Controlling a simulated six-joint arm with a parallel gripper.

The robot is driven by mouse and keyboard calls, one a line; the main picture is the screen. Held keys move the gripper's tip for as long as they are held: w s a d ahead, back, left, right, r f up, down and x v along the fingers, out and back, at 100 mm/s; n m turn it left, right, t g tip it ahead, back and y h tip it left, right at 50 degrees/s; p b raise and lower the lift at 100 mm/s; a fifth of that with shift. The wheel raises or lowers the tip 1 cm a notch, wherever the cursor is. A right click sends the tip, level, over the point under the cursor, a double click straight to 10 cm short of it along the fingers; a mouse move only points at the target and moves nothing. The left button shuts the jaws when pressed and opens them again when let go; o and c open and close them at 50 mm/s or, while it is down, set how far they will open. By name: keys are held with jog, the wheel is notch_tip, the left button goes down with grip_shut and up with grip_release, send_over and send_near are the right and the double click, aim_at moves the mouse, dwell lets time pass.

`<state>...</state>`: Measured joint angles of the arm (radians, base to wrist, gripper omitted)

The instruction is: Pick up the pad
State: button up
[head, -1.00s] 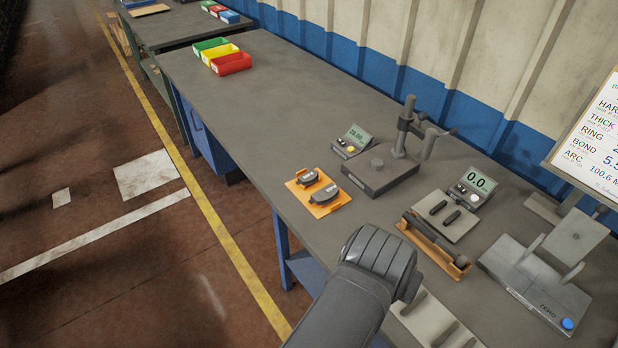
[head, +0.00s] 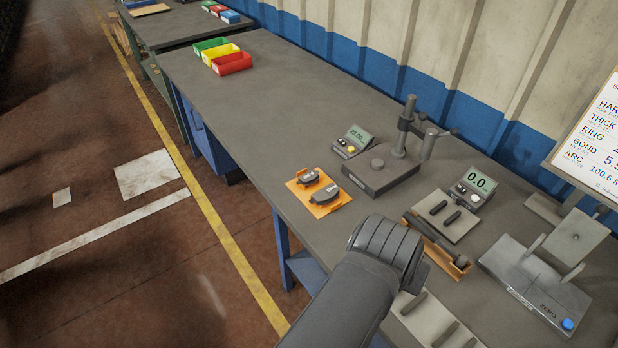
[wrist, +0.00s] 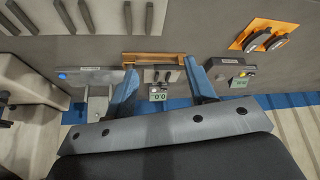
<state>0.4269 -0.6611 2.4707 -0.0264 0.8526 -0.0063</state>
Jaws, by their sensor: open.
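Two dark, curved pads lie side by side on an orange tray in the head view: a smaller one (head: 308,175) and a larger one (head: 325,193). Both also show at the upper right of the wrist view, on the orange tray (wrist: 241,44). My gripper (wrist: 163,73) shows two blue fingers spread apart with nothing between them. The fingers are to the left of the pads in the wrist view and apart from them. In the head view my arm's wrist hides the fingers.
An orange-brown cradle (head: 462,267) holding a dark bar lies right of my arm. A grey gauge stand (head: 380,178) stands beyond the tray. A scale (head: 462,218) reads 0.0. A grey fixture with a blue button (head: 568,324) is at right.

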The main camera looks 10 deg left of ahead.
jog(key=w+d+r+n+h, duration=0.1)
jog(key=w+d+n, duration=0.1)
jog(key=w+d, duration=0.7)
jog(key=w+a+n+g, duration=0.1)
jog(key=w+a+n, duration=0.5)
jog(key=w+n, duration=0.4)
jog(key=w+a+f+n, duration=0.1)
jog(key=w+a+n, duration=0.4)
jog(key=a+n, duration=0.3)
jog(key=w+a+f+n, duration=0.1)
jog(key=w+a+n, duration=0.4)
jog(key=a, duration=0.6)
jog(key=w+a+f+n, duration=0.1)
jog(key=w+a+n, duration=0.4)
jog(key=a+n, duration=0.3)
send_near(309, 176)
jog(key=shift+w+d+f+m+g+y, duration=0.2)
jog(key=shift+d+f, duration=0.15)
jog(key=shift+f, duration=0.2)
jog(key=shift+w+d+f+m+g+y, duration=0.1)
jog(key=shift+w+d+f+m+g, duration=0.15)
jog(key=shift+f, duration=0.3)
jog(key=shift+x, duration=2.65)
jog(key=shift+w, duration=0.2)
